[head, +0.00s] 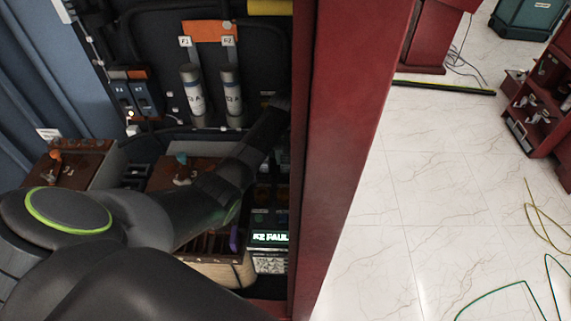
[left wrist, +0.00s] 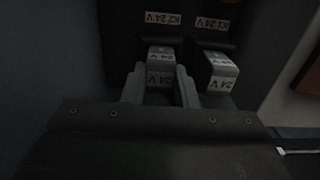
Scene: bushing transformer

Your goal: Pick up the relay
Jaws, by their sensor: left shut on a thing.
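In the dim left wrist view, two grey block relays stand side by side on a dark panel, each with a "24 V" label. My left gripper (left wrist: 160,84) has its fingers on both sides of the left relay (left wrist: 161,56) and is shut on it. That relay still sits at the panel under a label strip. The right relay (left wrist: 220,72) stands free of the fingers. In the head view my left arm reaches into the cabinet, and its fingertips and the relays are hidden near the red post. My right gripper is not in view.
A red cabinet post (head: 345,150) stands just right of my left arm. A lit display (head: 270,237) appears to read "K2 FAULT". Two labelled cylinders (head: 192,95) and wooden boxes (head: 75,165) crowd the cabinet. Pale floor (head: 430,180) lies open to the right, with loose cables.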

